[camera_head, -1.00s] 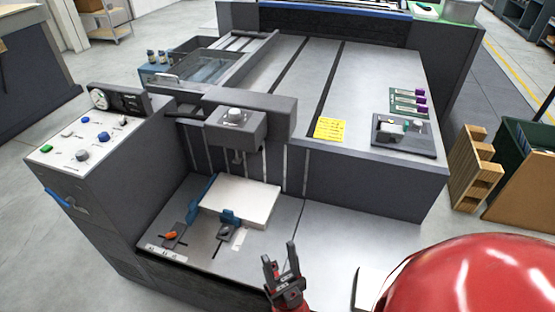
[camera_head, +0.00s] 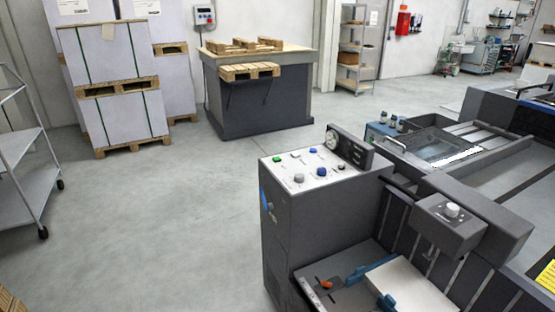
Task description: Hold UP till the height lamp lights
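A small grey control box (camera_head: 204,15) with a blue top part and a red spot hangs on the back wall. Its labels are too small to read, so I cannot tell an UP button or a height lamp on it. Below and right of it stands a dark table-like unit (camera_head: 262,100) with a light wooden top. Wooden pallet pieces (camera_head: 245,44) lie on top, and a small pallet (camera_head: 249,71) sits at its front edge. A machine panel (camera_head: 312,166) nearer to me has green, blue and grey knobs and a gauge. Neither gripper is in view.
Tall wrapped stacks on pallets (camera_head: 117,88) stand at the back left. A grey trolley (camera_head: 25,150) is at the left edge. The dark grey machine (camera_head: 320,225) fills the lower right. The floor (camera_head: 165,215) between them is clear.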

